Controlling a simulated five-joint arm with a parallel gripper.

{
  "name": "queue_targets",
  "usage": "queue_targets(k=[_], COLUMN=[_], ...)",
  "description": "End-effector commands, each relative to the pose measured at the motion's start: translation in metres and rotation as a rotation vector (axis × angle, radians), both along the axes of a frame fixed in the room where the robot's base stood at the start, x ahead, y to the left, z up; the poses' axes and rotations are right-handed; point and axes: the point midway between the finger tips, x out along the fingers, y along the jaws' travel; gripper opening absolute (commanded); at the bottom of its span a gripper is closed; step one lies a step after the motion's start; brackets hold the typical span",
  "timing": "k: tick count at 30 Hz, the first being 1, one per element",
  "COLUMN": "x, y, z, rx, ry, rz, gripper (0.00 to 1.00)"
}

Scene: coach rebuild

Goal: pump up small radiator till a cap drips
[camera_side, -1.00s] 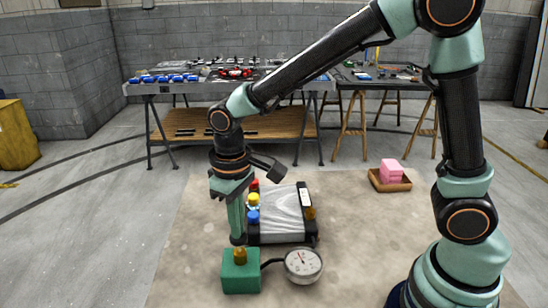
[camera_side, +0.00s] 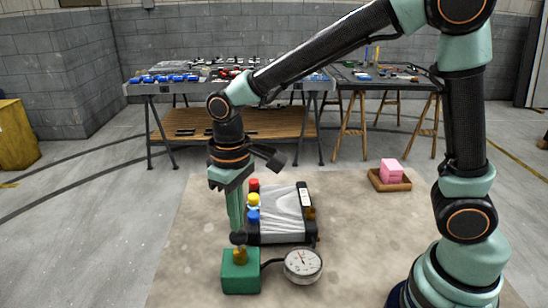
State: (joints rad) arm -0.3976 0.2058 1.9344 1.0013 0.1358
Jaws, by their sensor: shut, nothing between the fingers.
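The small radiator (camera_side: 284,217) lies on the mat, with a silver core and black end tanks. Red (camera_side: 254,185), yellow (camera_side: 253,200) and blue (camera_side: 253,216) caps line its left side. An amber cap (camera_side: 311,213) is at its right side. The pump is a green block (camera_side: 241,278) in front, with a brass plunger (camera_side: 240,256) on top. A hose joins it to a round white gauge (camera_side: 303,265). My gripper (camera_side: 238,238) points down, shut and empty, its dark tips just over the plunger. I cannot tell if they touch it. No drip is visible.
A pink sponge block (camera_side: 391,171) sits in a brown tray (camera_side: 390,183) at the right of the beige mat (camera_side: 190,265). Workbenches with parts stand behind. The mat between radiator and tray is clear.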

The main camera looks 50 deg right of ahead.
Motion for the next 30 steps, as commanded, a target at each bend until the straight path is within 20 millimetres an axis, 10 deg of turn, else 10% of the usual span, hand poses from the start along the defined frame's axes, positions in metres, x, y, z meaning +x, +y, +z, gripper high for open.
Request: queue_targets(k=[30], x=[0.000], y=[0.000], z=[-0.034], rx=[-0.001], ry=[0.003], rz=[0.000], gripper=[0.00])
